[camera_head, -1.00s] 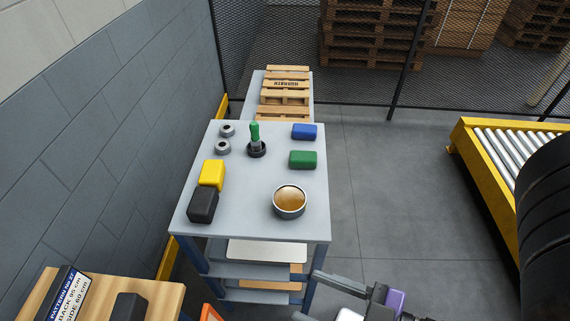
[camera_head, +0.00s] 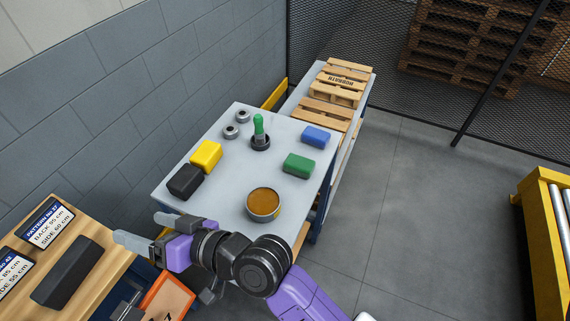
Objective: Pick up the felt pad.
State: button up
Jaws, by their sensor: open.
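A long dark grey block with a matte, felt-like top (camera_head: 67,272) lies on the wooden bench at the lower left; it is the likeliest felt pad, though no label confirms it. My gripper (camera_head: 147,230) is open and empty, its two fingers pointing left. In the picture it is to the right of and above the dark block, in front of the grey table's near edge. It is apart from the block.
The grey table (camera_head: 222,190) holds yellow (camera_head: 206,155), black (camera_head: 185,181), green (camera_head: 298,165) and blue (camera_head: 315,137) blocks, a round tin (camera_head: 263,204) and a green-handled tool (camera_head: 259,128).

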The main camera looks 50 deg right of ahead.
jog(key=w+r+n+g+y, duration=0.2)
jog(key=w, duration=0.2)
jog(key=n+g+h, duration=0.4)
jog(key=g+h, duration=0.5)
jog(key=g, duration=0.3)
send_over(300, 162)
jog(key=f, duration=0.7)
jog(key=shift+w+a+p, duration=0.15)
jog(key=shift+a+p, duration=0.1)
jog(key=shift+p, duration=0.1)
jog(key=shift+d+f, duration=0.15)
jog(key=shift+d, duration=0.1)
notch_tip(300, 162, down, 7)
jog(key=shift+f+p, duration=0.15)
jog(key=shift+p, duration=0.85)
jog(key=c, duration=1.5)
notch_tip(300, 162, up, 20)
jog(key=b, duration=0.2)
jog(key=shift+b, duration=0.4)
